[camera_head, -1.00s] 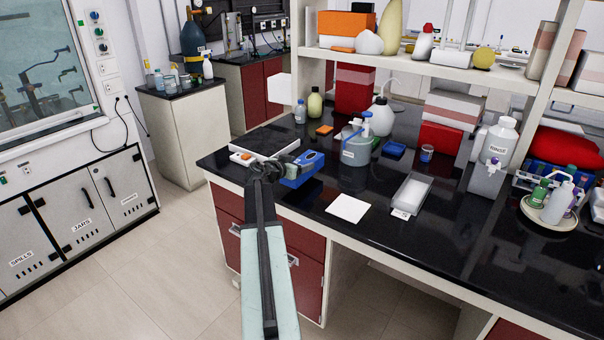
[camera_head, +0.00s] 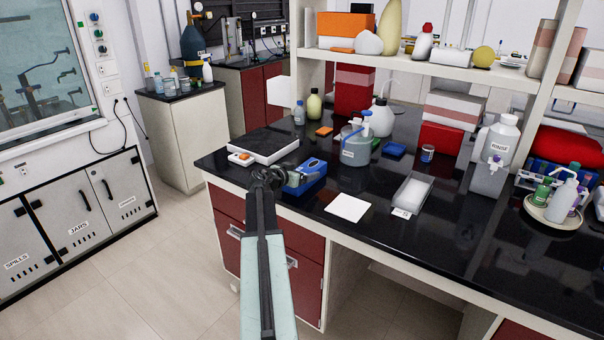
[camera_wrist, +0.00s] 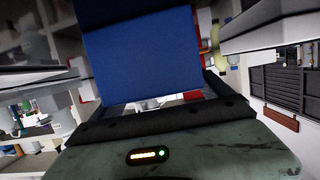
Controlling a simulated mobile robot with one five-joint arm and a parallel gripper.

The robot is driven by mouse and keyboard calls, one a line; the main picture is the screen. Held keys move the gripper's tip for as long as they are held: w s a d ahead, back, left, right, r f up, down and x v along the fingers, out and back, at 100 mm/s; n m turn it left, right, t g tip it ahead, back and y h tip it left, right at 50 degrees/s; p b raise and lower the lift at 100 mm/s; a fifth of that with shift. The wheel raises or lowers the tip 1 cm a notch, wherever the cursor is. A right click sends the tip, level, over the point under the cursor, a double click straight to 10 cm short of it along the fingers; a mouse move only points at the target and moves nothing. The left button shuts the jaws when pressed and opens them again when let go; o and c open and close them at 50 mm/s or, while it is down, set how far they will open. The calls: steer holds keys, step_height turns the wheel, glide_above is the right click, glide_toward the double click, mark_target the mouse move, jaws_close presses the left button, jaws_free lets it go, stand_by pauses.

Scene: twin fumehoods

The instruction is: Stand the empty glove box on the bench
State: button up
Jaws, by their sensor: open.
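The glove box (camera_head: 305,178) is a small blue box on the black bench (camera_head: 330,235), near its front left edge. My gripper (camera_head: 284,178) is at its left side in the head view, close against it. In the wrist view a plain blue face of the box (camera_wrist: 140,55) fills the middle, between my open gripper fingers (camera_wrist: 150,60). The fingers show at the left and right with the box between them. I cannot tell whether either touches it. The underside of the box is hidden.
A balance-like white and black device (camera_head: 265,146) sits just behind my gripper. A white sheet (camera_head: 348,207) and a clear tray (camera_head: 413,192) lie to the right. Bare bench lies between the box and the sheet.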

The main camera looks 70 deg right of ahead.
steer(key=shift+r+p, duration=0.3)
steer(key=shift+r, duration=0.05)
steer(key=p+v, duration=0.3)
steer(key=v, duration=0.9)
steer(key=shift+f, duration=0.1)
steer(key=w+a+f+n+t+y, duration=0.1)
steer(key=w+a+f+n+y, duration=0.2)
steer(key=w+a, duration=0.55)
steer(key=w+a+f+n+t+y, duration=0.1)
steer(key=w+a+f+n+t, duration=0.15)
steer(key=w+a+f, duration=0.65)
steer(key=w+a+n+t+y, duration=0.1)
steer(key=w+a+n+y, duration=0.25)
steer(key=a, duration=0.95)
steer(key=a+f+n+y, duration=0.1)
steer(key=a+n, duration=0.3)
steer(key=a, duration=0.9)
steer(key=w+a+f+n+y, duration=0.1)
steer(key=a+f+n+y, duration=0.1)
steer(key=a, duration=1.1)
steer(key=a+f+n+y, duration=0.1)
steer(key=a+n+y, duration=0.2)
steer(key=a, duration=1)
steer(key=n, duration=0.3)
steer(key=shift+w+f+g+y, duration=0.25)
steer(key=shift+f+g+y, duration=0.1)
steer(key=shift+f, duration=0.05)
